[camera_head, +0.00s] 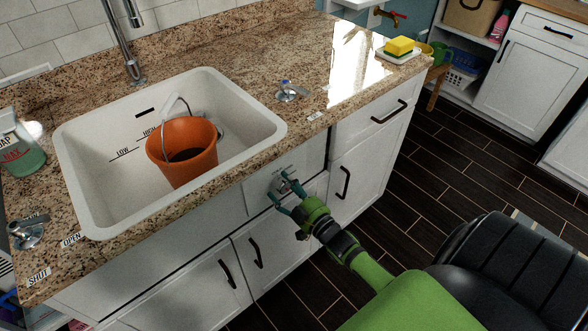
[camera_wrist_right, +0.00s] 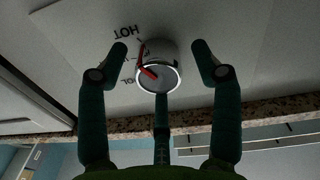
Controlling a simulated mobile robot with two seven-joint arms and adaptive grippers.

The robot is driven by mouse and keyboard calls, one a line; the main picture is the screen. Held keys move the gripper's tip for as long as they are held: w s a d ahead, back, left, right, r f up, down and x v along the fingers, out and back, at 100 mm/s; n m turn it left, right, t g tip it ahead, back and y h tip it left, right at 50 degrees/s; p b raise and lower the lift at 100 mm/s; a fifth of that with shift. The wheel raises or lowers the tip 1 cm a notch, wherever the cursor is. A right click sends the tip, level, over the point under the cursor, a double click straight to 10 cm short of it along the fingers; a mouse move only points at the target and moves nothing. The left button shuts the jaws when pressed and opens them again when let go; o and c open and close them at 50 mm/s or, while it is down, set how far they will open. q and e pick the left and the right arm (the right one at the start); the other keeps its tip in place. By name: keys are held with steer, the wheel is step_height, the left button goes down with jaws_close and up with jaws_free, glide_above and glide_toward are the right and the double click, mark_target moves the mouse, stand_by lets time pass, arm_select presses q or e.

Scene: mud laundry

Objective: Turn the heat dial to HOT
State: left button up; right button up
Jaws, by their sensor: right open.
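The heat dial (camera_wrist_right: 166,78) is a round silver-rimmed knob on the white cabinet front; in the head view it (camera_head: 281,182) sits below the counter, partly hidden by the fingers. Its red pointer slants up-left in the upside-down wrist view, towards the HOT label (camera_wrist_right: 128,33). A second label, partly hidden, ends in "OL" below it. My right gripper (camera_head: 284,191) is open around the dial. In the wrist view its fingers (camera_wrist_right: 160,60) stand left and right of the knob with gaps, and a third finger is below. My left gripper is not in view.
A white sink (camera_head: 85,190) holds an orange bucket (camera_head: 190,150). The granite counter edge runs just above the dial. Cabinet handles (camera_head: 255,253) stick out near my arm.

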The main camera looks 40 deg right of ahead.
steer(key=s, duration=1.1)
steer(key=shift+s+d, duration=0.3)
steer(key=shift+s, duration=0.05)
steer(key=s+a+f+m+g, duration=0.1)
steer(key=s+f+g, duration=0.25)
steer(key=f, duration=0.55)
steer(key=s+a+f+g+h, duration=0.1)
steer(key=s+a+f+g, duration=0.2)
steer(key=f, duration=0.6)
steer(key=s+f+m+g, duration=0.1)
steer(key=s+f+g, duration=0.3)
steer(key=f, duration=0.5)
steer(key=s+a+f+g, duration=0.2)
steer(key=s+f, duration=0.3)
steer(key=s, duration=0.5)
steer(key=s+a+f+g, duration=0.2)
steer(key=s+f+g, duration=0.2)
steer(key=s, duration=0.5)
step_height(320, 180, down, 2)
steer(key=shift+s+a+f+g, duration=0.1)
steer(key=shift+s+a+g, duration=0.25)
steer(key=shift+s+a, duration=0.05)
